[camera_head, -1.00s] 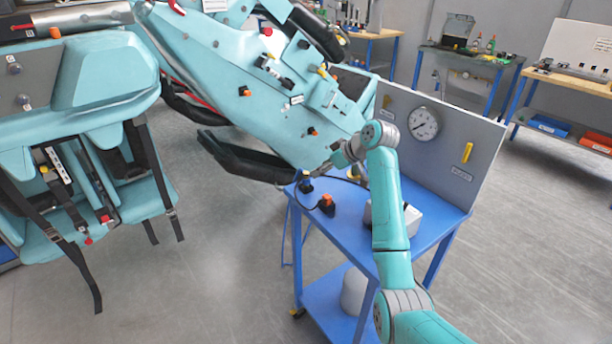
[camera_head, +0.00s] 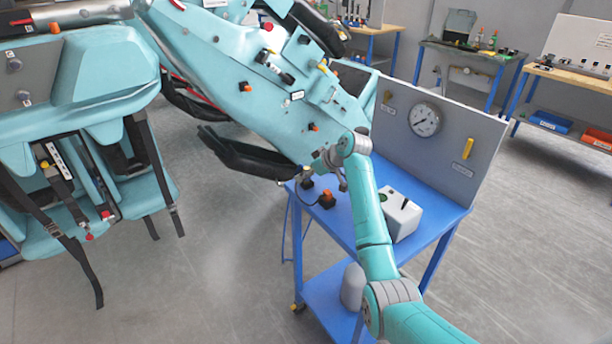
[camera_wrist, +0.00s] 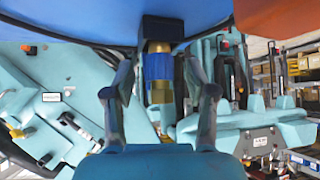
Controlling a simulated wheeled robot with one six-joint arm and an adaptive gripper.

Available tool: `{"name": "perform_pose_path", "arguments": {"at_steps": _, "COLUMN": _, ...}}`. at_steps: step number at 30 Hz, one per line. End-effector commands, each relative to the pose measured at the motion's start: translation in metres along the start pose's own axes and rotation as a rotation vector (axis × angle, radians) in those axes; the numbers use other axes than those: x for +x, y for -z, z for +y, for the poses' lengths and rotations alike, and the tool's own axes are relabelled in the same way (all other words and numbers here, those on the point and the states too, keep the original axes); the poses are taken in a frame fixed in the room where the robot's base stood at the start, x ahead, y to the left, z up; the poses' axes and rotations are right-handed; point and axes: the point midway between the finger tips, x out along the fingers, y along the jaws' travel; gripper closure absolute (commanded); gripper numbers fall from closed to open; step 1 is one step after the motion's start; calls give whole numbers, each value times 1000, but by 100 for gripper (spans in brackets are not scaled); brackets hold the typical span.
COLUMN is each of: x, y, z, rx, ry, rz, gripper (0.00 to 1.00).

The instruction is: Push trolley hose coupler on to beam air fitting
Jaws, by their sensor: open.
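In the wrist view a blue-sleeved coupler with a brass end (camera_wrist: 158,68) stands out from a black piece at a blue surface. My gripper (camera_wrist: 158,85) is open, with one finger on either side of the coupler and gaps visible on both sides. In the head view my gripper (camera_head: 335,168) is by the near end of the teal beam (camera_head: 265,105), above the back left of the blue trolley (camera_head: 432,215). The coupler is not clearly visible there. Several small fittings sit on the beam; I cannot tell which is the air fitting.
Black blocks with orange tops (camera_head: 327,199) and a dark hose are on the trolley near my gripper. A white box (camera_head: 402,213) and a grey panel with a gauge (camera_head: 424,120) stand there too. A teal seat unit (camera_head: 85,110) is at left. Floor between is clear.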

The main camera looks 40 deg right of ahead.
Motion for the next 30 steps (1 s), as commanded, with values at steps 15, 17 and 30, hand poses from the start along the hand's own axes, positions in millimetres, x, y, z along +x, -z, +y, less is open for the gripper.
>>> {"name": "perform_pose_path", "arguments": {"at_steps": 15, "x": -1, "y": 0, "z": 0, "rx": 0, "ry": 0, "rz": 1, "gripper": 100}}
{"name": "perform_pose_path", "arguments": {"at_steps": 17, "x": -1, "y": 0, "z": 0, "rx": 0, "ry": 0, "rz": 1, "gripper": 100}}
{"name": "perform_pose_path", "arguments": {"at_steps": 30, "x": -41, "y": 42, "z": 1, "rx": -2, "ry": -2, "rz": 3, "gripper": 100}}
